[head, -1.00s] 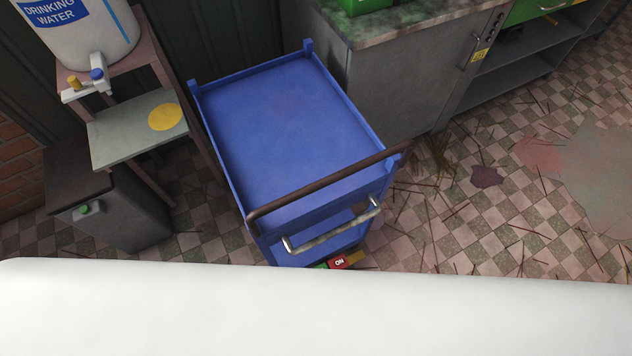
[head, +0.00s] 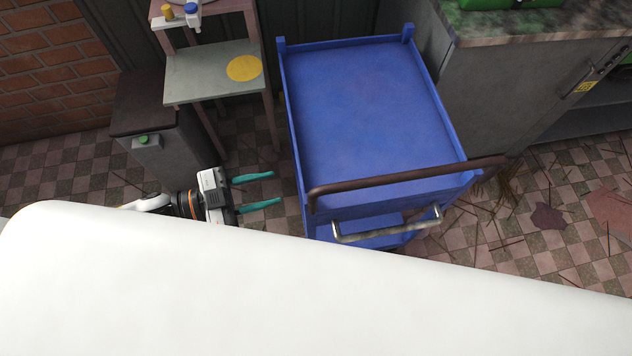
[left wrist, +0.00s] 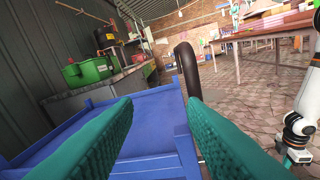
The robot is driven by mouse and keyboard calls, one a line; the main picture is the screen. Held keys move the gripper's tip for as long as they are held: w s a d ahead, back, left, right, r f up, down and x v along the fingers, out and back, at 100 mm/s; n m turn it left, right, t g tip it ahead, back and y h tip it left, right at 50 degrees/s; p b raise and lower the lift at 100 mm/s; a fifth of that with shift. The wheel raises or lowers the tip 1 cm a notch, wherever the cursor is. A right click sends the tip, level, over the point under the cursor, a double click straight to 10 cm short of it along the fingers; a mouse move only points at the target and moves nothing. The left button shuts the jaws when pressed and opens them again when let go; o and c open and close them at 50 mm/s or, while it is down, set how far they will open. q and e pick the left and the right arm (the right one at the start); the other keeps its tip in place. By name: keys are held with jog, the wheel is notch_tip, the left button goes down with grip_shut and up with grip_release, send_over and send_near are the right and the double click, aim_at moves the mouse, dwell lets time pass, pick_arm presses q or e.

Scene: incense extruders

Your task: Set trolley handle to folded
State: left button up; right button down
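The blue trolley (head: 370,105) stands in the middle of the head view, with a flat top tray. A dark brown bar handle (head: 405,178) runs across its near end, above the tray rim. A silver metal handle (head: 390,231) sits lower on the near face. My left gripper (head: 277,187) is left of the trolley, its teal fingers open, empty and apart from it. In the left wrist view, the blue tray (left wrist: 130,120) and the brown handle (left wrist: 187,68) show between the open fingers. My right arm shows at that view's right edge; its gripper state is unclear.
A stand with a grey shelf (head: 205,75) and a dark bin (head: 150,125) are left of the trolley, near my left gripper. A grey cabinet (head: 515,95) stands to the right. My white body covers the near area.

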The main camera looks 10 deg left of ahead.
aim_at(324, 187)
pick_arm(q)
jog(key=s+d+r+m+g+h, duration=0.1)
jog(key=s+d+r+g+h, duration=0.1)
jog(key=s+r, duration=0.15)
jog(key=shift+t+y, duration=0.3)
jog(key=x, duration=0.3)
jog(key=p+x, duration=0.1)
jog(key=x, duration=0.2)
jog(key=p+x, duration=0.1)
jog(key=x, duration=0.3)
jog(key=shift+w+r, duration=0.15)
jog(key=shift+w, duration=0.15)
jog(key=shift+w+d, duration=0.25)
jog(key=shift+d, duration=0.45)
jog(key=shift+c, duration=0.2)
grip_shut()
